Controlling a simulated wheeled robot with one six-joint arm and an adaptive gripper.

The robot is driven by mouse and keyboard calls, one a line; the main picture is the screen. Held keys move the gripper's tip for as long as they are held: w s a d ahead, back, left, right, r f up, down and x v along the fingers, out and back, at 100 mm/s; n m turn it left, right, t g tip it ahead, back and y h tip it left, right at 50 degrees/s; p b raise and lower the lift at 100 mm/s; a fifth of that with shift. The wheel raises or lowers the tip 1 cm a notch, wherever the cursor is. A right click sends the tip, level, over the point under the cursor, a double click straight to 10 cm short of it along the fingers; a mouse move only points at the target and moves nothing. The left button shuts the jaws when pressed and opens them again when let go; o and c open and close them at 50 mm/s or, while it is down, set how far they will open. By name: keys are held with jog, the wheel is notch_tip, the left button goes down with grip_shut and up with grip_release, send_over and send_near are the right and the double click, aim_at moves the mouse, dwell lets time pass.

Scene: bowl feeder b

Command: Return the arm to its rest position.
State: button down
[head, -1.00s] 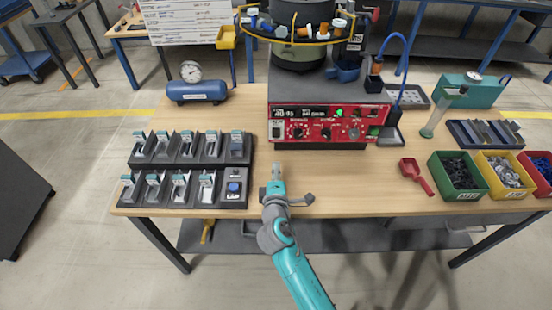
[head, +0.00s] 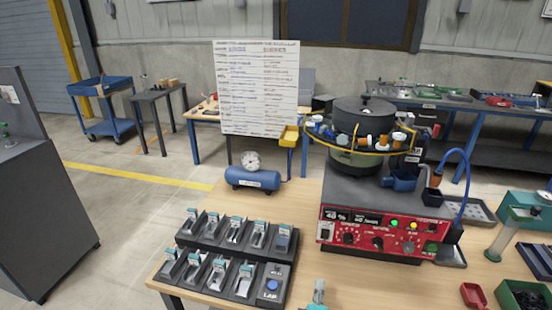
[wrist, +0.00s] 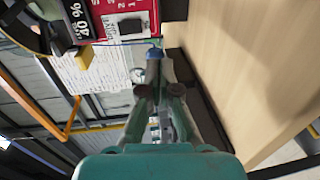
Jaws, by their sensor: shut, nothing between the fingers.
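My gripper (wrist: 154,58) is shut with nothing between its fingers in the wrist view. In the head view only its tip (head: 319,288) shows at the bottom edge, in front of the bench and between the black holder racks and the red control panel. The rest of my arm is below the picture. The wrist view is turned on its side and shows the fingers clear of the wooden bench top (wrist: 222,70).
The bowl feeder (head: 355,155) stands on a grey box with a red panel (head: 375,235). Black racks (head: 228,258) lie to the left, with a blue air tank (head: 250,180) behind. A red scoop (head: 473,296) and a green bin (head: 515,300) are at the right.

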jog(key=s+d+f+m+g+y, duration=0.1)
jog(key=s+f+m+y, duration=0.2)
jog(key=s, duration=0.9)
jog(key=s+f+m+y, duration=0.2)
jog(key=s+f, duration=0.3)
jog(key=s, duration=0.7)
jog(key=s+r+m, duration=0.4)
jog(key=s+r, duration=0.2)
jog(key=s, duration=0.4)
jog(key=s+d+r+m, duration=0.1)
jog(key=s+r+m, duration=0.4)
jog(key=s, duration=0.5)
jog(key=shift+d+r, duration=0.3)
jog(key=shift+r, duration=0.25)
